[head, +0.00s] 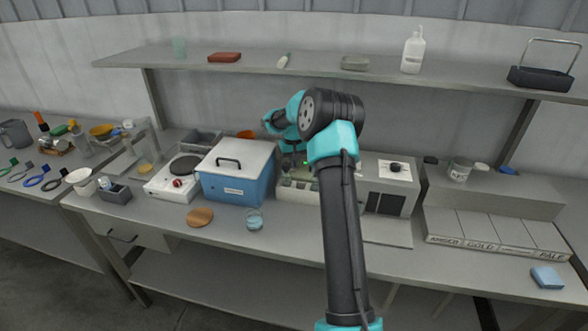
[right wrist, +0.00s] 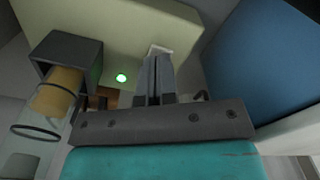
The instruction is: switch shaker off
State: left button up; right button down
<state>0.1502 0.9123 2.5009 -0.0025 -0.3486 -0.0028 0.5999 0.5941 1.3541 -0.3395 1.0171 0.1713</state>
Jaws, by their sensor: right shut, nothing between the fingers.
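The shaker (head: 297,190) is a cream-coloured unit at the middle of the bench, partly hidden behind my right arm. A small green light glows on it, and the light also shows in the right wrist view (right wrist: 121,77). My right gripper (right wrist: 154,72) is shut and empty, with its fingertips close to a small pale piece (right wrist: 162,49) on the shaker's cream surface. I cannot tell whether they touch. A vessel with orange contents (right wrist: 58,94) sits beside a dark square holder at the left of the wrist view. My left gripper is not in view.
A blue box with a white lid (head: 235,187) stands close at the shaker's left and also shows in the wrist view (right wrist: 262,55). A grey-white instrument (head: 388,199) stands to the right. A cork disc (head: 200,217) and a small glass dish (head: 254,219) lie in front.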

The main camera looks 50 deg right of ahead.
jog(key=shift+f, duration=0.8)
dwell(0.6)
jog(key=shift+r, duration=3.55)
